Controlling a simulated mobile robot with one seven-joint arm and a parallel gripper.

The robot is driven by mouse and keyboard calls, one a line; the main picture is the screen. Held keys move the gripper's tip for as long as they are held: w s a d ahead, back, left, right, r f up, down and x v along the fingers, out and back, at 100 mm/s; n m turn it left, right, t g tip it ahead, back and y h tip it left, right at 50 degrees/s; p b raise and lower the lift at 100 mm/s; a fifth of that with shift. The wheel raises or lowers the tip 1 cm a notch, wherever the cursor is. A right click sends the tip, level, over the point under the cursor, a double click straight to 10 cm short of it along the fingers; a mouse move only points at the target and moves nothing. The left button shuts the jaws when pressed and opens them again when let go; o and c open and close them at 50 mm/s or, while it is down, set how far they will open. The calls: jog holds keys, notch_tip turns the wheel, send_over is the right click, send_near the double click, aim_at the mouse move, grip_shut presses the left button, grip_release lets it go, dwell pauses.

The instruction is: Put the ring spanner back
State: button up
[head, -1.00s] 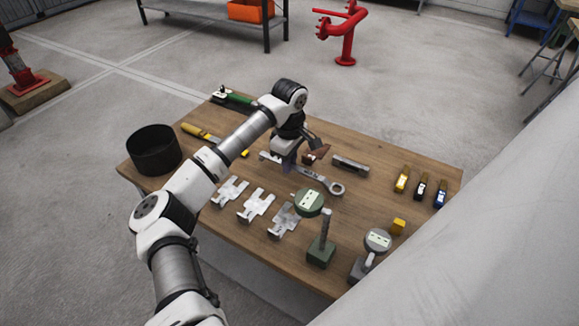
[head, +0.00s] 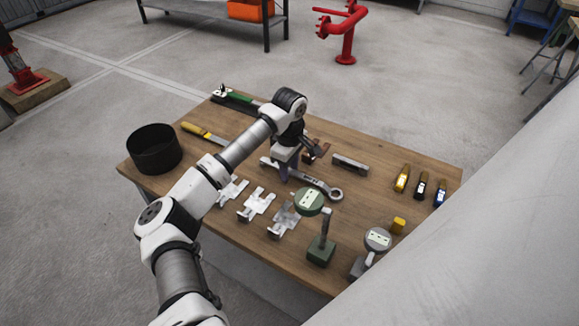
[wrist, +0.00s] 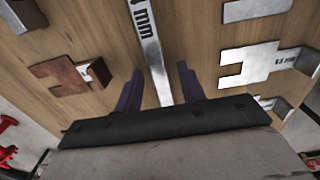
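The ring spanner (head: 320,184) is a long flat silver tool lying on the wooden table, its ring end toward the right. In the wrist view its shank (wrist: 149,40), with dark "mm" lettering, runs up between my two purple fingers. My gripper (head: 286,177) is over the spanner's left-middle part. In the wrist view my gripper (wrist: 158,72) is open, with a finger on either side of the shank and gaps showing. The fingertips' exact height over the table is hard to tell. My gripper hides part of the shank in the head view.
Silver slotted brackets (head: 257,205) lie in front of the spanner. A rusty brown bracket (wrist: 62,79) and a grey block (head: 350,163) lie behind it. A green dial gauge stand (head: 320,252) stands near the ring end. A black pot (head: 153,150) is at the left.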

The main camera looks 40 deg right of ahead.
notch_tip(320, 180, up, 12)
jog(key=b, duration=0.1)
jog(key=shift+r, duration=0.1)
